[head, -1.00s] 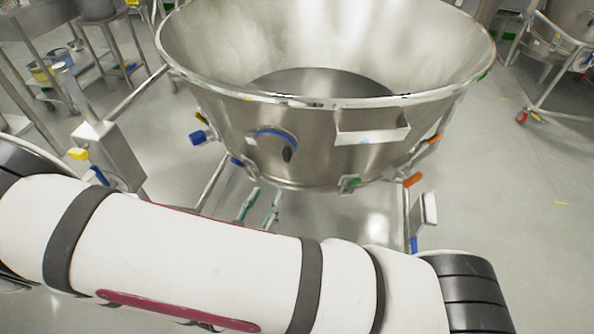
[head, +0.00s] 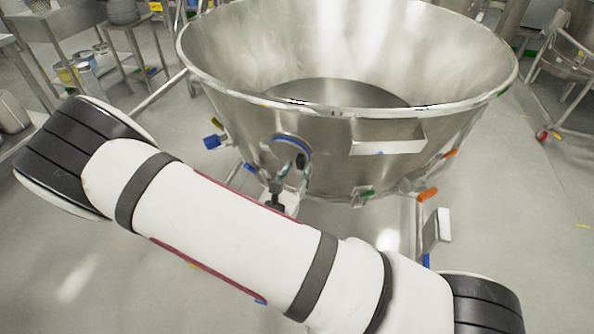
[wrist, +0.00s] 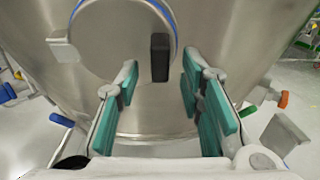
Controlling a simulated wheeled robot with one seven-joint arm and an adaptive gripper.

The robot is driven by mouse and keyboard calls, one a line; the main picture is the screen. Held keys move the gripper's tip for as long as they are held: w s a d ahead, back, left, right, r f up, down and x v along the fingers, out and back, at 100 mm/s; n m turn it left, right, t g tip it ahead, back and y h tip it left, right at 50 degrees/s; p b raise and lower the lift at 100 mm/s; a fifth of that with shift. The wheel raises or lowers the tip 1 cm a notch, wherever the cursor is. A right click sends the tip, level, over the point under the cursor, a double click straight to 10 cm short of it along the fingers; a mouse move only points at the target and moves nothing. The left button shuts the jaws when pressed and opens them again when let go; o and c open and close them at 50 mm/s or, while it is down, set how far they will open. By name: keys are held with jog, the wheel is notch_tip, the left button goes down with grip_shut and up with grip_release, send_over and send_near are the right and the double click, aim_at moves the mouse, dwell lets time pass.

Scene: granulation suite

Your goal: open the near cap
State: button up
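The near cap (head: 289,147) is a round metal disc with a blue rim on the near side of the large steel bowl (head: 350,128). A short black handle (head: 302,161) sticks out at its lower right. In the wrist view the cap (wrist: 112,35) fills the upper left, and the black handle (wrist: 160,57) stands upright. My gripper (wrist: 160,85) is open, its teal-padded fingers apart below and either side of the handle. I see no contact with the handle. In the head view my gripper (head: 286,190) is just below the cap, partly hidden by my arm.
A rectangular metal bracket (head: 388,137) juts from the bowl right of the cap. Orange (head: 428,194) and blue (head: 212,142) clamp handles stick out around the bowl. Steel tables stand at the upper left.

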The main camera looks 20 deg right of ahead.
jog(key=shift+w+d, duration=0.25)
jog(key=shift+c, duration=0.6)
grip_shut()
jog(key=shift+a, duration=0.15)
